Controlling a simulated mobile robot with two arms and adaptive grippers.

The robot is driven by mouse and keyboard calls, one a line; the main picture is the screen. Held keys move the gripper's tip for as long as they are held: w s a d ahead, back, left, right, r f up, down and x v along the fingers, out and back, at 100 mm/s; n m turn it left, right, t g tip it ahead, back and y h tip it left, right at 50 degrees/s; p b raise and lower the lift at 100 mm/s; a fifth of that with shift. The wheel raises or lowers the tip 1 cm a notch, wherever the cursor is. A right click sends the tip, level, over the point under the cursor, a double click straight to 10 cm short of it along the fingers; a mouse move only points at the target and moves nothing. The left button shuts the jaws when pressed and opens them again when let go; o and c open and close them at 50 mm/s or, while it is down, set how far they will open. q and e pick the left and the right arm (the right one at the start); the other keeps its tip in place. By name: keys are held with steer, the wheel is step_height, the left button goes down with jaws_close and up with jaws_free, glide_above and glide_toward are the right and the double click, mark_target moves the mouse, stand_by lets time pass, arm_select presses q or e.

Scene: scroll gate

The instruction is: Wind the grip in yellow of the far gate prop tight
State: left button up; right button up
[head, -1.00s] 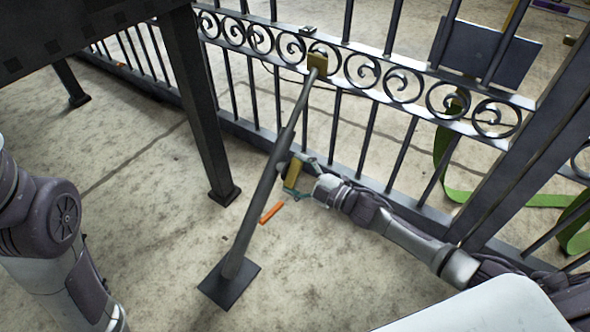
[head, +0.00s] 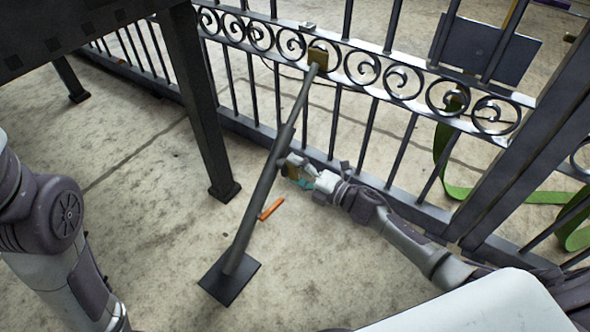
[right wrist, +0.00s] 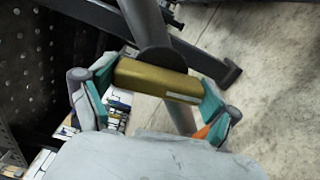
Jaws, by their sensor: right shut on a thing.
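The gate prop (head: 252,210) is a dark slanted pole. It runs from a square foot plate (head: 229,279) on the floor up to a yellowish pad (head: 318,59) at the gate's scroll band. The yellow grip (head: 290,171) sits on the prop's right side, partly hidden by my gripper. My right gripper (head: 299,172) is shut on it. In the right wrist view, the grip (right wrist: 157,80) lies crosswise between the two teal-padded fingers, with the pole behind it. My left arm shows at the left edge; its gripper is out of view.
The black iron gate (head: 375,80) stands behind the prop. A dark post (head: 205,120) stands left of it. An orange bar (head: 271,209) shows beside the pole. A green strap (head: 470,193) hangs and lies at the right.

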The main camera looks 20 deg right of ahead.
steer(key=shift+s+a+f, duration=0.1)
stand_by(0.5)
steer(key=o, duration=0.9)
steer(key=v, duration=1.2)
